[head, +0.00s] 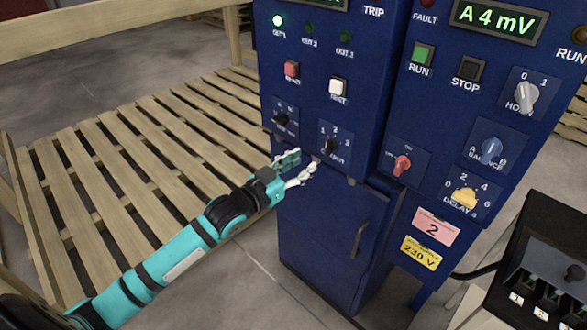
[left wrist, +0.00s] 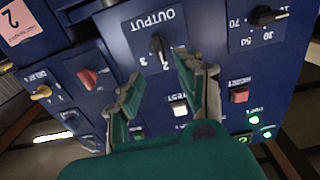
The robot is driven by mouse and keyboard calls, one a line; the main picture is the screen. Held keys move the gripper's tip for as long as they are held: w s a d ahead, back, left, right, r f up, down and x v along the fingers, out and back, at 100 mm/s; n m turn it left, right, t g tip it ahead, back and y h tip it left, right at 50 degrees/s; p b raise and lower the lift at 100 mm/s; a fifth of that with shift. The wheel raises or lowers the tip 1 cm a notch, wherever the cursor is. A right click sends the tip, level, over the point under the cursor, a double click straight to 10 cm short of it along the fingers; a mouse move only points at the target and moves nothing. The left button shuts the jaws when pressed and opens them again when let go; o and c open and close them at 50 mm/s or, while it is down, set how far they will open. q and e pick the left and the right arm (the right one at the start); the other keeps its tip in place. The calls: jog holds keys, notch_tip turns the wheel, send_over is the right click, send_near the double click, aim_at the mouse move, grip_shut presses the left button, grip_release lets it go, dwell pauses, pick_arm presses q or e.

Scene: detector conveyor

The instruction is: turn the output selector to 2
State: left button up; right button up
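The output selector (head: 331,147) is a small black knob on the blue cabinet's front, marked 1, 2, 3. In the left wrist view the knob (left wrist: 160,47) appears upside down under the word OUTPUT, with 2 and 3 readable near it; I cannot tell for certain which mark it points at. In the head view the OUT 1 lamp (head: 278,20) glows bright green. My left gripper (head: 300,170) is just below and left of the knob. In the left wrist view its fingers (left wrist: 166,88) are apart with nothing between them, and the knob is beyond them. My right gripper is not seen.
Close to the selector are another black knob (head: 281,119), a red button (head: 292,69), a white button (head: 338,87) and a red knob (head: 402,165). A cabinet door handle (head: 360,232) sticks out below. A wooden pallet platform (head: 150,170) lies to the left.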

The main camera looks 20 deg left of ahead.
pick_arm(q)
jog(key=shift+v, duration=1.15)
